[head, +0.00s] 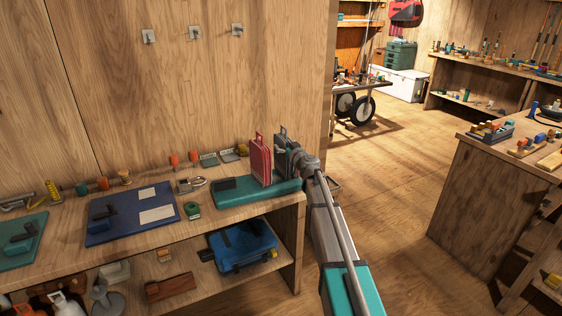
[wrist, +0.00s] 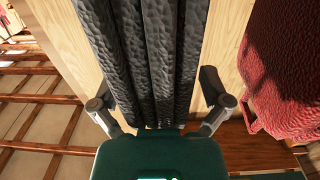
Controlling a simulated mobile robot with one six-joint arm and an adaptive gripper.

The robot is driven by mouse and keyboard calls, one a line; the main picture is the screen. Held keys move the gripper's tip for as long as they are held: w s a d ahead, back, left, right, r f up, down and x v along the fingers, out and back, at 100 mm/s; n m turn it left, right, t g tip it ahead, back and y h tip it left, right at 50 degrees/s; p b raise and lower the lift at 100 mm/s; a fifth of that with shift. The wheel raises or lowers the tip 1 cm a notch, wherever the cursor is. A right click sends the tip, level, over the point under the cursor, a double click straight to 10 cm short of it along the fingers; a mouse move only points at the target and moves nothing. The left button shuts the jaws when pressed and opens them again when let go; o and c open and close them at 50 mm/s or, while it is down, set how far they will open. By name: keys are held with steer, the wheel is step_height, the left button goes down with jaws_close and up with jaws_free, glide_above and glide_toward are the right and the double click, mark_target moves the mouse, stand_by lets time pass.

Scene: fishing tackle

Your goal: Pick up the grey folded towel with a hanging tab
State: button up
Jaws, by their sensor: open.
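The grey folded towel (head: 281,152) stands upright at the right end of the left bench, its hanging tab (head: 283,131) at the top. In the wrist view the towel (wrist: 160,60) shows as dark, rough vertical folds. My gripper (wrist: 159,92) is open, with one finger on each side of the folds and a gap seemingly on both sides. In the head view my gripper (head: 303,160) is at the towel's right side and hides part of it.
A red folded towel (head: 261,160) stands close to the left of the grey one; it also shows in the wrist view (wrist: 288,75), near the right finger. A teal base (head: 232,190) lies under both. A blue case (head: 242,246) sits on the shelf below. Floor to the right is clear.

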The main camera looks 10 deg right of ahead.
stand_by(0.4)
steer(key=c, duration=1.3)
steer(key=shift+r, duration=0.2)
steer(key=shift+c, duration=0.2)
steer(key=shift+r+p, duration=0.7)
steer(key=shift+p, duration=0.2)
steer(key=s+d+r+p, duration=0.2)
steer(key=s+r+p, duration=0.3)
steer(key=s, duration=0.1)
steer(key=s+d+r+p, duration=0.2)
steer(key=s+r+p, duration=0.4)
steer(key=s, duration=0.1)
steer(key=shift+d, duration=0.35)
steer(key=shift+s+r, duration=0.1)
